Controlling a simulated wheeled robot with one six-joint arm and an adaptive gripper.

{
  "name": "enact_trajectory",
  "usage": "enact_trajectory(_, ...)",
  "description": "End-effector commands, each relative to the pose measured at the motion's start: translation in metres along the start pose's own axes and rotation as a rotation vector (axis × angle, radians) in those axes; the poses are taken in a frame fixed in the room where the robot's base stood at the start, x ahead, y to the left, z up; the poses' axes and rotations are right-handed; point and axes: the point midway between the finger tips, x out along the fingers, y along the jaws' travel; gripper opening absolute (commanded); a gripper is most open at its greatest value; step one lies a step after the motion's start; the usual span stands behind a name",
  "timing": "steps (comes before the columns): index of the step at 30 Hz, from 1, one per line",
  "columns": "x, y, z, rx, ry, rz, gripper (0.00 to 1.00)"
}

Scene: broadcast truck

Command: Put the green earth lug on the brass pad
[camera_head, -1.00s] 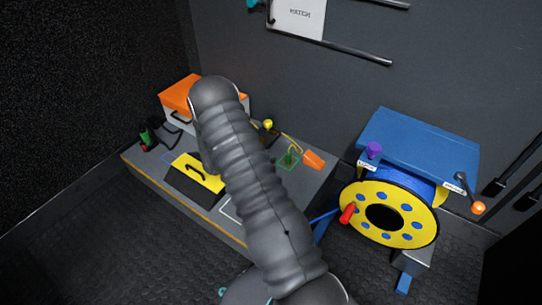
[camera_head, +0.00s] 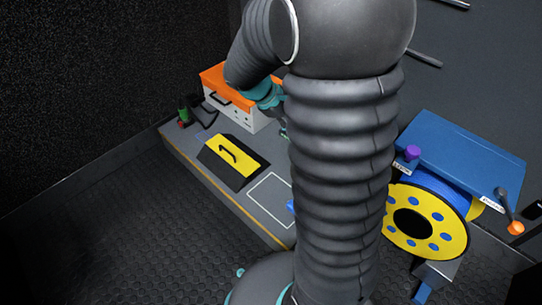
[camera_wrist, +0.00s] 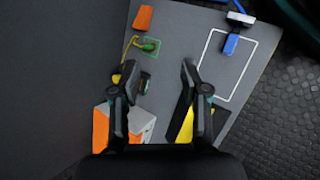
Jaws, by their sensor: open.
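The green earth lug (camera_wrist: 149,47) lies inside a green outlined square on the grey bench top in the wrist view, with a thin yellow lead running from it. My gripper (camera_wrist: 154,72) is open and empty, its two fingertips apart above the bench, with the lug a little beyond them in the picture. A small dark block (camera_wrist: 146,85) shows beside the left finger; I cannot tell whether it carries the brass pad. In the head view my arm hides the lug and most of the gripper.
An orange block (camera_wrist: 143,18) and a blue plug (camera_wrist: 231,44) lie near. A yellow cable reel (camera_head: 450,246) stands right.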

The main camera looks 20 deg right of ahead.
Motion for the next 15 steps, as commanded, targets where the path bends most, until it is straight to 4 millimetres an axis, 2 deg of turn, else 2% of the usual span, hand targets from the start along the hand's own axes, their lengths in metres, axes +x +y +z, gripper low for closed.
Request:
enact_trajectory(1,-0.015,-0.006,0.011,0.048,0.039,-0.015,0.45)
enact_trajectory(6,-0.053,-0.031,0.038,0.203,0.163,-0.086,0.45)
enact_trajectory(15,-0.110,-0.083,0.080,0.453,0.397,-0.226,0.45)
